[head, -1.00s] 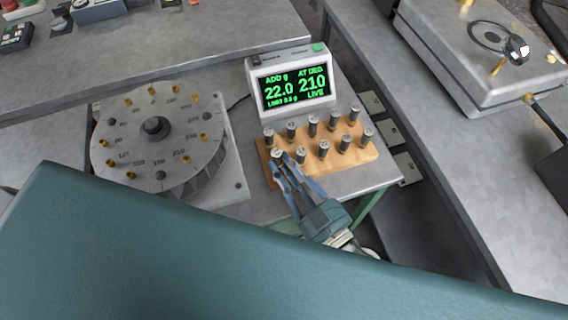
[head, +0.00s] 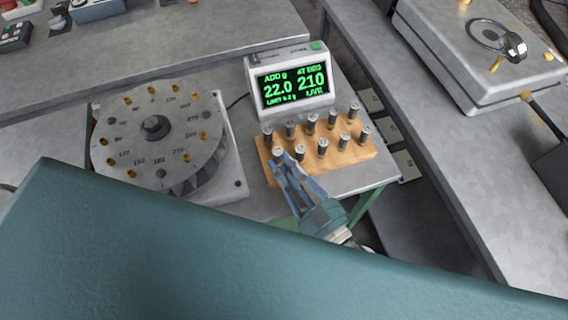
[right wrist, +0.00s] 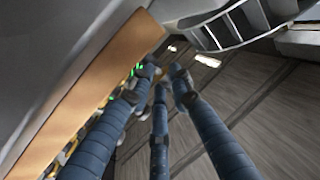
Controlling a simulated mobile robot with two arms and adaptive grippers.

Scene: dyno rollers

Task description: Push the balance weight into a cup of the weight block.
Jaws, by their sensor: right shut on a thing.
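The weight block (head: 356,152) is a wooden block on the small table, with two rows of upright dark cylindrical weights in its cups. My right gripper (head: 284,168) is at its near-left corner, its blue fingers shut on the balance weight (head: 277,151) at the left end of the front row. The weight stands about upright there; its lower end is hidden, so I cannot tell how deep it sits. In the right wrist view the block's edge (right wrist: 95,82) runs diagonally left of my fingers (right wrist: 160,85). My left gripper is not in view.
A display (head: 291,88) behind the block reads ADD g 22.0, AT DEG 210, LIVE. A round grey rotor (head: 142,148) with brass pegs stands left of the block. A metal bench (head: 445,120) lies to the right across a gap.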

